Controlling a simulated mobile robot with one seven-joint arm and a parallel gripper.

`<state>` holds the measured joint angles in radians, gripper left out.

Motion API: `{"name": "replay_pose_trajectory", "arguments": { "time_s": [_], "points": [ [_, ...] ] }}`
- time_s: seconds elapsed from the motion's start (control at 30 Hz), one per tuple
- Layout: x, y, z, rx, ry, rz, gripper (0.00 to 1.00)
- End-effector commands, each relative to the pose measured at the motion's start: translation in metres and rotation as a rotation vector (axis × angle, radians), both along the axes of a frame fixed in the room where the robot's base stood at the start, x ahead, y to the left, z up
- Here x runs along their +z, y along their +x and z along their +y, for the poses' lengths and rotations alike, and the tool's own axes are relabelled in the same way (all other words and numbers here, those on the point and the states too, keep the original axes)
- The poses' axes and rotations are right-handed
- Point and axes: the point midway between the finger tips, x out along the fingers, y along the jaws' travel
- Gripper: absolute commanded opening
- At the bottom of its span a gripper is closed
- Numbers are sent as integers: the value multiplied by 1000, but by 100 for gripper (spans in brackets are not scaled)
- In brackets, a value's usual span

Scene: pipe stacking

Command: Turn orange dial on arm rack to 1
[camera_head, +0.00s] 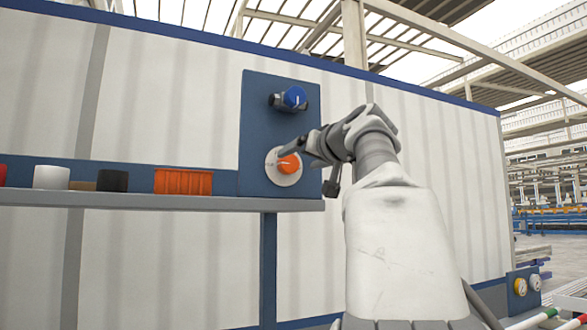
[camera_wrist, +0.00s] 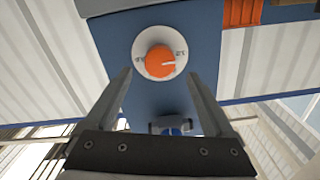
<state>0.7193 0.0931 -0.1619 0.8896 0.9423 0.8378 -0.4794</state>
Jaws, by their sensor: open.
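The orange dial (camera_head: 288,164) sits on a round white plate on a blue panel (camera_head: 255,120). In the wrist view the dial (camera_wrist: 160,61) is upside down in the picture, with a white pointer line and small marks on the plate; the marks are too blurred to read surely. My gripper (camera_wrist: 158,85) is open and empty, its two fingers spread on either side of the dial's plate in the picture. In the head view my gripper (camera_head: 296,150) is close to the dial and partly overlaps it. I cannot tell whether it touches.
A blue knob (camera_head: 294,98) is above the dial on the panel.

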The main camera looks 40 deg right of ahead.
Motion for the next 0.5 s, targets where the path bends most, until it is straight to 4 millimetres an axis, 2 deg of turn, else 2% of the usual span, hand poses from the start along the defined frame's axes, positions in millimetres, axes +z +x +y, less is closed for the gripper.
{"name": "replay_pose_trajectory", "arguments": {
  "time_s": [0.03,0.3,0.5],
  "points": [
    [-2,-15,3,-4,-2,-3,88],
    [-1,-77,18,-4,-1,-2,88],
    [0,-105,25,-1,0,-1,88]
  ]
}}
